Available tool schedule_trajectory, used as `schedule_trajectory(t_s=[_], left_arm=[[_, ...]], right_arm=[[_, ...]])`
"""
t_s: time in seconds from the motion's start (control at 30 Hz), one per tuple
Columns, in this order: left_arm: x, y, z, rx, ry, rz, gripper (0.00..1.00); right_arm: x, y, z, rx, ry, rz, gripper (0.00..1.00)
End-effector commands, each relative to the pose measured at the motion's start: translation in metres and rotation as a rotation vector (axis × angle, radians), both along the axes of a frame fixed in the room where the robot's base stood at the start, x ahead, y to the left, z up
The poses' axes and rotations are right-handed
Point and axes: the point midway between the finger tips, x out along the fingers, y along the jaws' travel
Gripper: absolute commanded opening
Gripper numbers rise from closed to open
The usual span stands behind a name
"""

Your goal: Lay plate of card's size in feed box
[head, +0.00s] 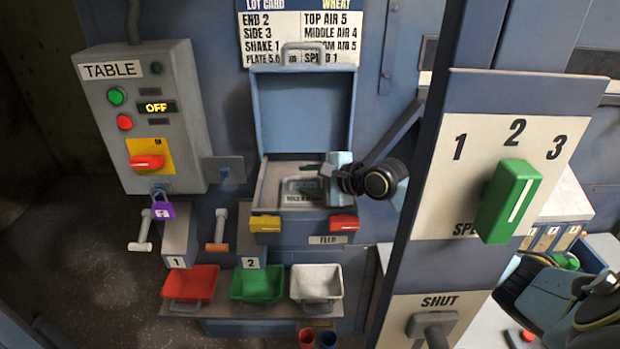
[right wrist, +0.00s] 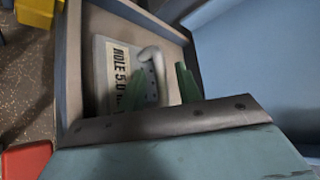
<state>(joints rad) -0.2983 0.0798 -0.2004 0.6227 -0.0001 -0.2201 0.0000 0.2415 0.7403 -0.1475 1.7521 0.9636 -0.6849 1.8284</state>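The feed box (head: 267,187) is open, its blue lid (head: 302,108) raised at the back. A grey plate (head: 290,188) with a handle lies inside it, partly hidden by my right gripper. In the right wrist view the plate (right wrist: 102,50) reads "HOLE 5.0", and its pale handle (right wrist: 152,58) stands up beside my green fingertips. The lot card (head: 300,35) above reads plate 5.0. My left gripper is not in view.
A yellow clamp (head: 265,223) and a red clamp (head: 343,224) sit on the box's front edge. Red (head: 190,284), green (head: 257,284) and white (head: 316,283) bins stand below. The speed panel's post (head: 425,170) rises close to the right of my arm.

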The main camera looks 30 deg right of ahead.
Motion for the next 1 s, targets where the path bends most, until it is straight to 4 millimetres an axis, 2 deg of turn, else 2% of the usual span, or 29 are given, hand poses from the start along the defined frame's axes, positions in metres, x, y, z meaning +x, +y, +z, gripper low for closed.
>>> schedule_trajectory(t_s=[0.27, 0.37, 0.8, 1.0], left_arm=[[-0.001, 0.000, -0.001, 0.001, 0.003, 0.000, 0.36], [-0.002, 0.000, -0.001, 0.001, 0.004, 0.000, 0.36], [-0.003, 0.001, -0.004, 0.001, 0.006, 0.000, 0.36], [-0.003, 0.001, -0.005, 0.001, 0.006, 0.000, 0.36]], right_arm=[[0.000, 0.000, 0.002, -0.002, -0.002, 0.000, 0.34], [-0.006, -0.004, 0.005, -0.003, 0.000, -0.001, 0.34], [-0.073, -0.027, 0.034, -0.002, 0.003, 0.001, 0.34], [-0.093, -0.036, 0.044, 0.000, 0.002, -0.001, 0.34]])
